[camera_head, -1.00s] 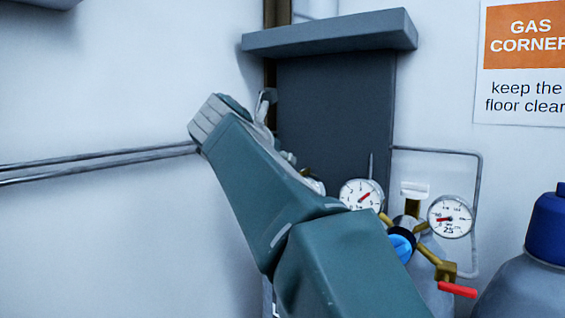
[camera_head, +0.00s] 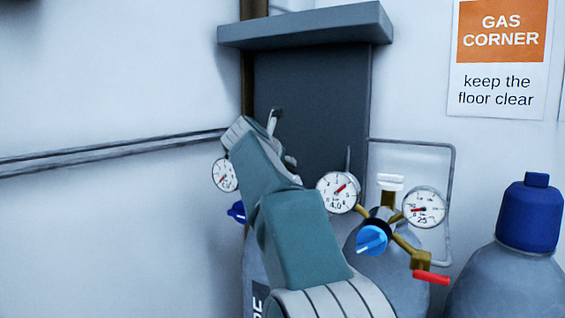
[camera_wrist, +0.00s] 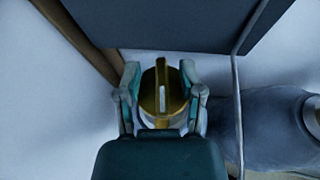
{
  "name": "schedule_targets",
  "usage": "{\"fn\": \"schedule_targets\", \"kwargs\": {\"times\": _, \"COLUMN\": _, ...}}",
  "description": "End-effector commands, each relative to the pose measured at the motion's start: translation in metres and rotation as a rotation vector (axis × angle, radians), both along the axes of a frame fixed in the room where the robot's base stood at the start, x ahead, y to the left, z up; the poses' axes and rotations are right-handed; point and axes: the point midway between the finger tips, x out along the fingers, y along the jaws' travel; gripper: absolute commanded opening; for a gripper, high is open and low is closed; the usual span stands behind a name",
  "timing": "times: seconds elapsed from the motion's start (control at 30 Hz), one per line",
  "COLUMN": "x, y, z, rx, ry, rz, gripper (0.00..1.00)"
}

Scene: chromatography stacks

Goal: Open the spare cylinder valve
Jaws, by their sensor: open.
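In the wrist view, a round brass valve top (camera_wrist: 160,88) with a raised bar across it sits between the two fingers of my gripper (camera_wrist: 162,82). The fingers are open, one on each side. I cannot tell whether they touch it. In the head view my gripper (camera_head: 275,130) is partly hidden by my arm, above the left cylinder (camera_head: 254,270). A gauge (camera_head: 225,175) and a blue knob (camera_head: 237,211) show left of my arm.
A second cylinder (camera_head: 405,285) stands right of my arm with two gauges, a light blue knob (camera_head: 371,241) and a red lever (camera_head: 431,278). A blue-capped cylinder (camera_head: 510,270) stands far right. A dark panel (camera_head: 310,110) with a ledge is behind.

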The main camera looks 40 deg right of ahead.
Motion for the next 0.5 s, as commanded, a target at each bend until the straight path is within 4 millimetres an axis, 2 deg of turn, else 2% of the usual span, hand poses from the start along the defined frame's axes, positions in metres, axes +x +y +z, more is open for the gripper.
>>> {"fn": "schedule_targets", "kwargs": {"times": 0.2, "x": 0.0001, "y": -0.0004, "z": 0.0000, "rx": 0.000, "ry": 0.000, "rz": 0.000, "gripper": 0.50}}
{"fn": "schedule_targets", "kwargs": {"times": 0.23, "x": 0.0001, "y": -0.0004, "z": -0.0001, "rx": 0.000, "ry": 0.000, "rz": 0.000, "gripper": 0.41}}
{"fn": "schedule_targets", "kwargs": {"times": 0.27, "x": 0.0001, "y": -0.0004, "z": 0.0000, "rx": 0.000, "ry": 0.000, "rz": 0.000, "gripper": 0.28}}
{"fn": "schedule_targets", "kwargs": {"times": 0.3, "x": 0.0001, "y": -0.0004, "z": 0.0001, "rx": 0.000, "ry": 0.000, "rz": 0.000, "gripper": 0.10}}
{"fn": "schedule_targets", "kwargs": {"times": 0.33, "x": 0.0001, "y": -0.0004, "z": 0.0001, "rx": 0.000, "ry": 0.000, "rz": 0.000, "gripper": 0.00}}
{"fn": "schedule_targets", "kwargs": {"times": 0.5, "x": 0.0002, "y": -0.0002, "z": 0.0001, "rx": -0.001, "ry": -0.001, "rz": 0.001, "gripper": 0.00}}
